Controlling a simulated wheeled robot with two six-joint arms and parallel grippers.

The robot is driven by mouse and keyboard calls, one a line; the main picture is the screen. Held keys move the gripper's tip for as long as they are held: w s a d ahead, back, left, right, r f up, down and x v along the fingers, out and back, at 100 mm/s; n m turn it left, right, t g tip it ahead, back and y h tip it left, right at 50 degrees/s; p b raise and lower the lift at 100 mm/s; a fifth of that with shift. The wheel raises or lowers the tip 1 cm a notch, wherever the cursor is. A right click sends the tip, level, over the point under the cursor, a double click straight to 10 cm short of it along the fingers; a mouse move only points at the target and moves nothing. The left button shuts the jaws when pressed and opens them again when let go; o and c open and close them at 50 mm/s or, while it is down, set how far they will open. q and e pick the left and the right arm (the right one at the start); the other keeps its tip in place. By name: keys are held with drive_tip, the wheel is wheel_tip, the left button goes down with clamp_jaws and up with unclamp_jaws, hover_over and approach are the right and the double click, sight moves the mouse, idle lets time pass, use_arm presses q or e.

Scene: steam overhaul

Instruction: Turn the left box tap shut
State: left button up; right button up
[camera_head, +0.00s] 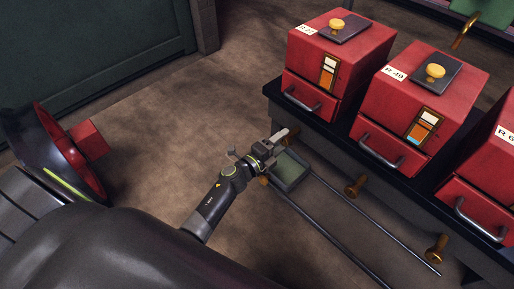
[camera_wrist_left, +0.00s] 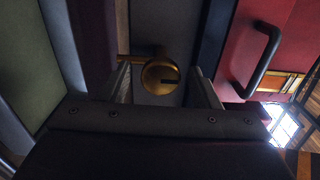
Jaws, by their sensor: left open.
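My left gripper (camera_head: 283,137) is open in front of the dark bench, below the left red box (camera_head: 325,65). In the left wrist view, a round brass tap (camera_wrist_left: 153,80) with a dark slot and a short brass stem sits between the two spread fingers (camera_wrist_left: 162,86). I cannot tell whether a finger touches it. In the head view, the gripper mostly hides this tap; a small brass end (camera_head: 263,181) shows just below the wrist. The tap's turn angle is unclear. My right gripper is not in view.
More red boxes stand to the right, including the middle one (camera_head: 420,90).

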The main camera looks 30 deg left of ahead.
use_arm(q)
drive_tip(key=v, duration=1.5)
drive_tip(key=shift+s, duration=0.4)
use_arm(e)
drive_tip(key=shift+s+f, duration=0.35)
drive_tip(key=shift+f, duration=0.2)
use_arm(q)
drive_tip(key=shift+a, duration=0.15)
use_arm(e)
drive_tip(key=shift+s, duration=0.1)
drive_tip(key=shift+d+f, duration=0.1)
